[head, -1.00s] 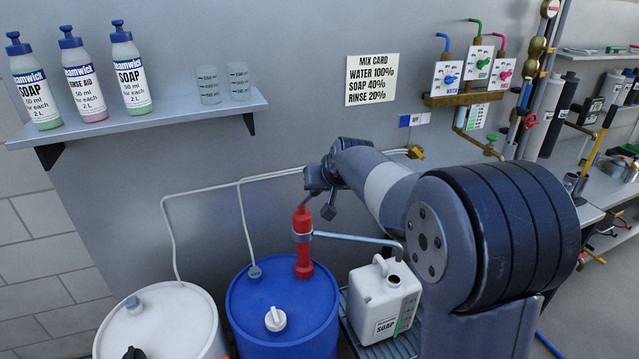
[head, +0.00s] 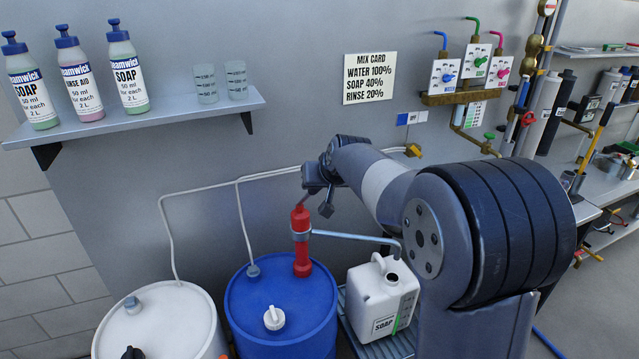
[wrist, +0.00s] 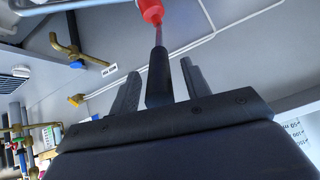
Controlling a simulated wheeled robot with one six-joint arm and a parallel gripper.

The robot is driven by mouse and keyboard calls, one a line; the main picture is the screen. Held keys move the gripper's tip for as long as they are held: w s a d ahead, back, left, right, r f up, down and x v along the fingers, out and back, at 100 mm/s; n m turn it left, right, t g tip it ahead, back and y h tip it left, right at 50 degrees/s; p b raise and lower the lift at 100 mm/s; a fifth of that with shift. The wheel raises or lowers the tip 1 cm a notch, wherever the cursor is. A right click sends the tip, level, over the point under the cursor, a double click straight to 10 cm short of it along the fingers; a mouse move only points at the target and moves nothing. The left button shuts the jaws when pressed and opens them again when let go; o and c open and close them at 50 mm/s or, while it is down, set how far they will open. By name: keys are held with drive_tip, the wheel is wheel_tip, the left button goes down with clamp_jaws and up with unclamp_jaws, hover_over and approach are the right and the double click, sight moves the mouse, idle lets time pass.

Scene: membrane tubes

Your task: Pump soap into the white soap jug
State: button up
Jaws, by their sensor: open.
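The white soap jug (head: 383,300), labelled SOAP, stands upright on a slatted rack to the right of the blue drum (head: 282,310). Its top opening shows, and its right side is partly hidden by my arm. A red pump (head: 302,242) stands on the blue drum, and its grey spout (head: 350,238) reaches right toward the jug. My gripper (head: 319,198) is just above the pump's top, around its dark handle. In the wrist view, the open fingers (wrist: 160,85) lie either side of a black handle (wrist: 158,75), with gaps showing. The red pump (wrist: 151,10) lies beyond.
A white drum (head: 165,315) stands left of the blue one. A shelf (head: 180,114) holds bottles and beakers on the wall. A mix card (head: 369,79) and valves (head: 470,80) are on the wall. White hoses run behind the drums.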

drive_tip(key=b+v, duration=0.2)
drive_tip(key=v, duration=0.8)
drive_tip(key=shift+s+r, duration=0.25)
drive_tip(key=shift+s, duration=0.05)
